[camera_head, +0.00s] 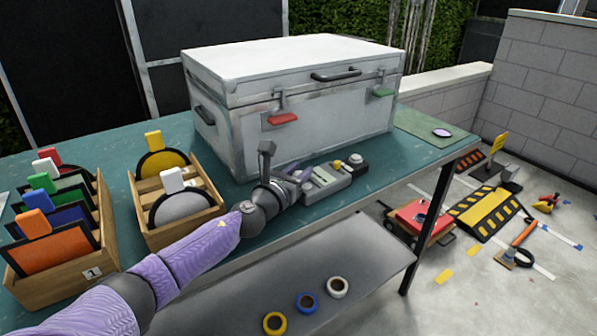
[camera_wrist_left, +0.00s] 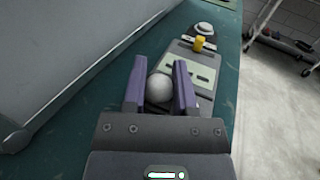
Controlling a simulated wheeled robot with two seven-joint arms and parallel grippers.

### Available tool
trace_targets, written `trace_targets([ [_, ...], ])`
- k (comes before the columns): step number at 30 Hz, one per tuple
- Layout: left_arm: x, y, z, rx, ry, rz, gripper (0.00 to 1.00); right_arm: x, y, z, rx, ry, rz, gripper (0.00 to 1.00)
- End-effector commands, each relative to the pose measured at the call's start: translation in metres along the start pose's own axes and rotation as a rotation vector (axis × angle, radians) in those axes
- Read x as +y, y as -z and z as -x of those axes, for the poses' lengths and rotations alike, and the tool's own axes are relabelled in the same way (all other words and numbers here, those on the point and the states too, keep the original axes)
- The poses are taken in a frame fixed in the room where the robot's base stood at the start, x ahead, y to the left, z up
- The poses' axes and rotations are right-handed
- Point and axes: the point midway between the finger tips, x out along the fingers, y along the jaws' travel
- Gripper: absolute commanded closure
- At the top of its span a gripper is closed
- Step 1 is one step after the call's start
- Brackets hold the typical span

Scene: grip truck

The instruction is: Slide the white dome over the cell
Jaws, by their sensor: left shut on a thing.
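My left gripper (camera_head: 299,178) is low over the near end of a grey-green device (camera_head: 330,182) on the table. In the left wrist view its purple fingers (camera_wrist_left: 160,92) stand on both sides of a rounded white dome (camera_wrist_left: 160,87) and are shut on it. The dome is hidden by the gripper in the head view. A second pale round cap (camera_wrist_left: 205,27) sits on a dark base at the device's far end, beside a yellow knob (camera_wrist_left: 199,44). I cannot tell which part is the cell. My right gripper is not in view.
A large grey metal case (camera_head: 305,115) stands close behind the device. Wooden crates with coloured discs and boards (camera_head: 180,230) are at the left. The table's front edge is close to the device. A lower shelf (camera_head: 300,275) holds three tape rolls.

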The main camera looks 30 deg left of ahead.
Motion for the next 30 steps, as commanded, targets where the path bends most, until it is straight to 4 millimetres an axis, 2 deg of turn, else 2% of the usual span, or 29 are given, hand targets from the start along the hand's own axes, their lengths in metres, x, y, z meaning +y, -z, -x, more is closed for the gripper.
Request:
trace_targets([
  [9,-0.001,0.0,0.001,0.001,-0.001,0.0,1.0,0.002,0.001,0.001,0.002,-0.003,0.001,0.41],
  [18,-0.032,-0.002,0.013,0.001,0.002,0.001,1.0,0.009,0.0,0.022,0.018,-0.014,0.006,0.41],
  [25,-0.032,0.001,0.013,0.002,0.001,0.0,1.0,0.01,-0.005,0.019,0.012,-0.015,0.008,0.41],
  [26,-0.032,0.001,0.013,0.002,0.001,0.0,0.6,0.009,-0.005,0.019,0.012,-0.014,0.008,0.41],
  [30,-0.032,0.001,0.013,0.001,0.0,0.0,0.31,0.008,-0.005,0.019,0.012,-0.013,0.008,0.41],
])
